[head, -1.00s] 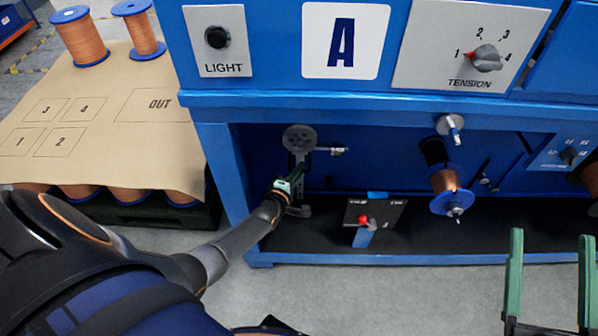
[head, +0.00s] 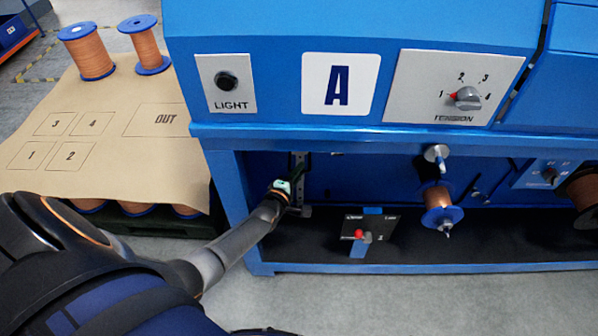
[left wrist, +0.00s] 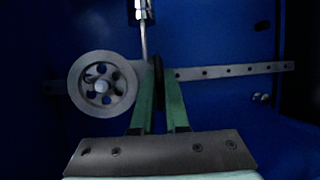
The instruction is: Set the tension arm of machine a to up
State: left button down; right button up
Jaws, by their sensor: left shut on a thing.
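Machine A (head: 260,134) is the blue cabinet with the "A" sign. In its open lower bay, a grey upright rail (head: 300,168) stands at the left. My left gripper (head: 297,166) is at this rail. In the left wrist view the green fingers of my left gripper (left wrist: 159,100) are shut on a dark, thin part of the tension arm (left wrist: 158,72). A spoked grey pulley (left wrist: 102,86) is left of the fingers, and a rail with holes (left wrist: 235,71) runs behind. The pulley is hidden in the head view. My right gripper is out of view.
A small black panel with a red-tipped lever (head: 366,237) stands right of my left gripper. A copper spool (head: 437,205) hangs farther right. The tension dial (head: 466,98) has its red pointer near 1. A low pallet with brown sheet (head: 75,185) is at left.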

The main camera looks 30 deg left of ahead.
pick_arm(q)
jog(key=shift+r+p, duration=0.65)
jog(key=shift+r, duration=0.6)
jog(key=c, duration=0.9)
grip_release()
jog(key=p+v, duration=0.4)
jog(key=v, duration=0.8)
jog(key=shift+s, duration=0.25)
